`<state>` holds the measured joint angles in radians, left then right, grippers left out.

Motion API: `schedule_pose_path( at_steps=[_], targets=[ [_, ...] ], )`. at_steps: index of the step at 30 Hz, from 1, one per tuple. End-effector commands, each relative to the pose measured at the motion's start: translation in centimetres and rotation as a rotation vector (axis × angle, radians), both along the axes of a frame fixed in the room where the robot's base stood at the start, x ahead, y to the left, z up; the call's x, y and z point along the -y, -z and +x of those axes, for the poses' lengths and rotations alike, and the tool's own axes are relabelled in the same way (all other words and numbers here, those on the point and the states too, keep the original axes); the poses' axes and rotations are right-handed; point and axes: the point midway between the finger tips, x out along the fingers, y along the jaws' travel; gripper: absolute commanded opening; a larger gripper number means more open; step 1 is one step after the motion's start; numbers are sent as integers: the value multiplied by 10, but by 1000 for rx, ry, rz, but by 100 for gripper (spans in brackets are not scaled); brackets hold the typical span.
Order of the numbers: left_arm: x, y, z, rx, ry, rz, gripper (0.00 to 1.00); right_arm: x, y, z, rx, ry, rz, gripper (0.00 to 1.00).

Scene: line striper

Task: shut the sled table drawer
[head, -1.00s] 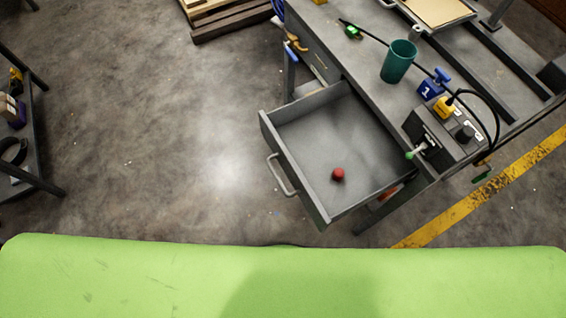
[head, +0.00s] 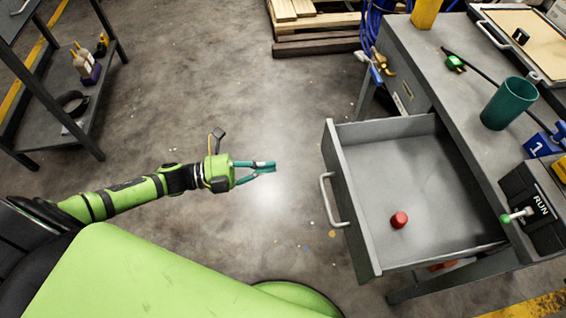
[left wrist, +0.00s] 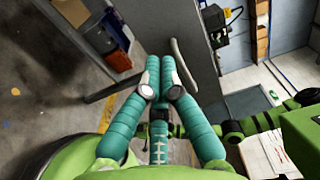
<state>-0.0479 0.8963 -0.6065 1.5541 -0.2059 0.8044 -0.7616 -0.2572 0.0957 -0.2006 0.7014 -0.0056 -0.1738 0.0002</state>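The sled table drawer (head: 345,205) is grey and stands open, pulled out from the grey table (head: 440,65). Its bar handle (head: 328,200) is on the front panel, facing left in the head view. A red knob-like piece (head: 399,220) lies inside on the drawer floor. My left gripper (head: 273,166) has teal fingers that meet at the tips with nothing between them. It is left of the handle, apart from it. In the left wrist view the fingertips (left wrist: 160,90) are together, with the handle (left wrist: 184,66) and drawer front (left wrist: 172,28) beyond. My right gripper is not seen.
A teal cup (head: 509,104) and a RUN control box (head: 540,200) stand on the table. A dark shelf cart (head: 60,95) is at the left and a wooden pallet (head: 315,25) at the back. Floor between gripper and drawer is clear.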

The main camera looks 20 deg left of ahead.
Motion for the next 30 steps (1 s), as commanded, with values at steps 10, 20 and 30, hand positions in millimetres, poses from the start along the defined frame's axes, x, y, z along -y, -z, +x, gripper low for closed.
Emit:
schedule_pose_path(
  at_steps=[10, 20, 30],
  targets=[
    [64, -3, 38, 0, -2, -4, 0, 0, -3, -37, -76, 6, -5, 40],
    [103, -1, 61, -3, -4, -2, 0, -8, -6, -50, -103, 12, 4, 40],
    [108, 0, 63, -4, -4, 0, 0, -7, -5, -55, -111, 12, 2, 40]
  ],
)
